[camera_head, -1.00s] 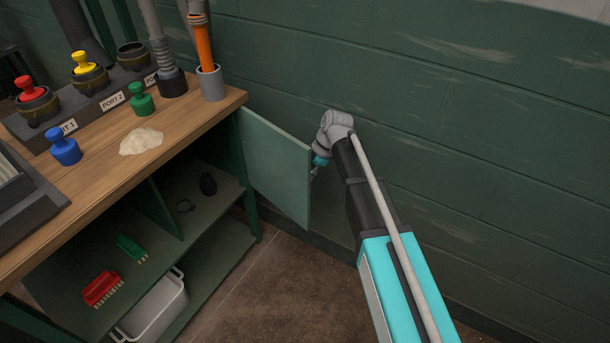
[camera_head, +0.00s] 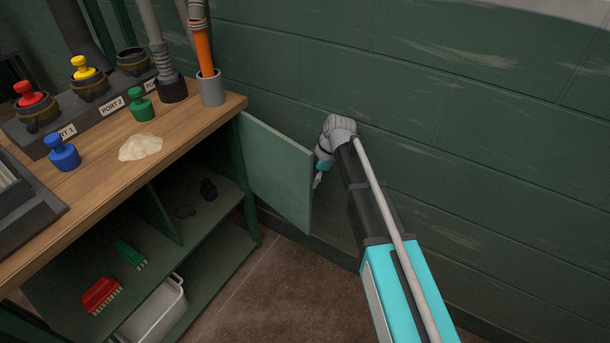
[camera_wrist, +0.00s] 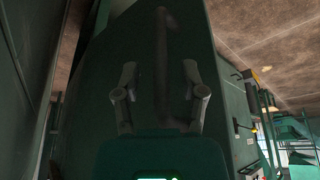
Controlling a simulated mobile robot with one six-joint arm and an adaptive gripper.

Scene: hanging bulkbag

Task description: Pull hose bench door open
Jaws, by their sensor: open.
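The hose bench door (camera_head: 278,170) is a flat green panel. It stands swung open from the right end of the bench, and the shelves behind it are exposed. My gripper (camera_head: 317,180) is at the door's free edge, on the side facing the wall, and is partly hidden by the door. In the wrist view, the two fingers of my gripper (camera_wrist: 160,90) are spread apart in front of the dark green door face (camera_wrist: 95,75). A dark upright bar, seemingly the door handle (camera_wrist: 163,50), lies between them. I cannot tell whether either finger touches it.
The wooden bench top (camera_head: 95,190) holds capped ports, a blue plug (camera_head: 63,152), a green plug (camera_head: 140,104) and a pale powder pile (camera_head: 140,147). The lower shelves hold a red brush (camera_head: 101,294) and a white bin (camera_head: 155,312). A green wall (camera_head: 480,130) stands close behind my arm.

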